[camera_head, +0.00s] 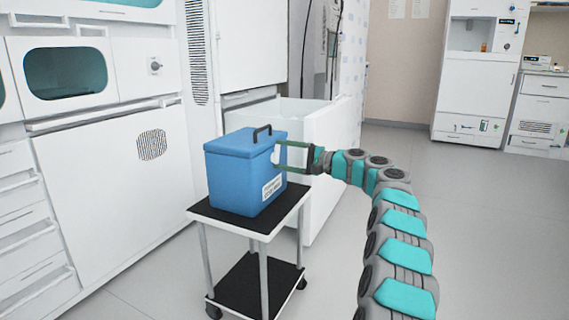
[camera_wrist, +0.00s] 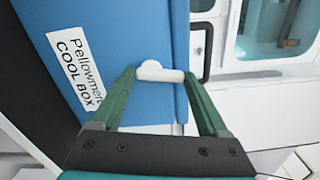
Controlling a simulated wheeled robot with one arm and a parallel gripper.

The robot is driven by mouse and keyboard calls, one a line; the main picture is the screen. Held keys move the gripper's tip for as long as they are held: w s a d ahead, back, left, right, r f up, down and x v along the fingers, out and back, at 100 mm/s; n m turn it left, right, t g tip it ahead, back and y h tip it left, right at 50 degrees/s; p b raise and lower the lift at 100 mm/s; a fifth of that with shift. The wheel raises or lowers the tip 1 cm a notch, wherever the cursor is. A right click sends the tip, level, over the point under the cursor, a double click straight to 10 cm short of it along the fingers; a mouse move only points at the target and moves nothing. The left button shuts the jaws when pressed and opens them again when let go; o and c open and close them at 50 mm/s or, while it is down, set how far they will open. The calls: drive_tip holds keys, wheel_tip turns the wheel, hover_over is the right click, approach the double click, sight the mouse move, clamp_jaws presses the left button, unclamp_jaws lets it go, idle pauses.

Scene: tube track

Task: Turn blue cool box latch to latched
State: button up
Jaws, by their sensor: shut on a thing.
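The blue cool box (camera_head: 236,178) stands upright on a small trolley, its lid closed and a black handle (camera_head: 262,131) on top. The wrist view shows its blue side (camera_wrist: 120,45) with a white "COOL BOX" label (camera_wrist: 76,68). The white latch (camera_wrist: 158,72) is a small bar near the lid edge, lying between my green fingertips. My gripper (camera_wrist: 160,78) is shut on the latch, with a finger at each end of the bar. In the head view, my gripper (camera_head: 279,156) reaches the box's right side from the right, and the latch is hard to make out there.
The trolley's black top (camera_head: 255,214) has little free room around the box. An open white drawer (camera_head: 325,135) stands close behind the box and gripper. White cabinets (camera_head: 100,190) line the left. The floor (camera_head: 490,230) at the right is clear.

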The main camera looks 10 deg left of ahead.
drive_tip(key=shift+s+n+b, duration=0.1)
drive_tip(key=shift+n+b, duration=0.3)
drive_tip(key=shift+n, duration=0.7)
drive_tip(key=o, duration=1.2)
drive_tip(key=shift+o, duration=0.2)
drive_tip(key=v, duration=0.7)
drive_tip(key=shift+s+d+p, duration=0.15)
drive_tip(key=shift+d+p, duration=0.15)
